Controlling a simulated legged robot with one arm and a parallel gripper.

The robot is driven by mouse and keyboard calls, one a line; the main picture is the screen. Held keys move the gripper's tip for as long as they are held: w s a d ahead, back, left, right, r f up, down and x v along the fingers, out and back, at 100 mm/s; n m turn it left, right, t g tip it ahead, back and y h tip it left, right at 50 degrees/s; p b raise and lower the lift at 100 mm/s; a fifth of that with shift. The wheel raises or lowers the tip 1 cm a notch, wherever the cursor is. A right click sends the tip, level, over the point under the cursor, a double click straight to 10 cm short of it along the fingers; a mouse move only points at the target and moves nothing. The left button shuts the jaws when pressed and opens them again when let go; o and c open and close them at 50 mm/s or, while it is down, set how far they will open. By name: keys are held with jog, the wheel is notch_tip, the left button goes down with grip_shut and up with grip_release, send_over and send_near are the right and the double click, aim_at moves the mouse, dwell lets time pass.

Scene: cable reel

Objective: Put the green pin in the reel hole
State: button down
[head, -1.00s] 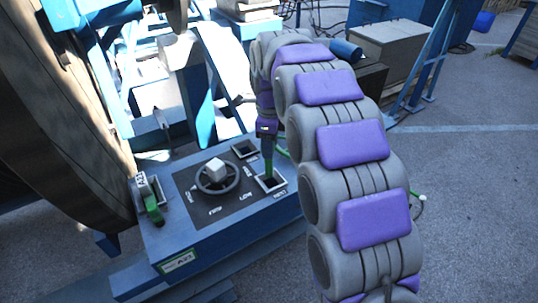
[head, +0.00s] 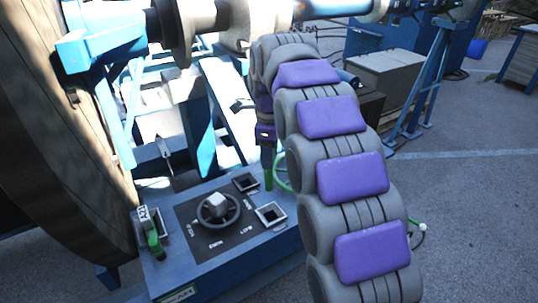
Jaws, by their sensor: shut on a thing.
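My gripper (head: 266,143) hangs at the end of my arm, above the back right of the blue control box (head: 230,262). It is shut on the green pin (head: 268,179), which points downward. The pin is apart from the square socket (head: 271,214) at the box's right, which looks empty. A green cable (head: 281,182) loops beside the pin. The large wooden reel (head: 70,140) fills the left side. I cannot make out the reel hole. My arm hides part of the area behind the gripper.
A second green piece with a white tag (head: 152,238) sits at the box's left end. A dark handwheel (head: 218,209) stands on the panel, with another square socket (head: 246,182) behind it. Blue frame beams and a horizontal shaft (head: 330,8) are at the back. Open asphalt lies right.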

jog(key=shift+r+p, duration=3)
jog(key=shift+r, duration=1.25)
jog(key=shift+f, duration=0.1)
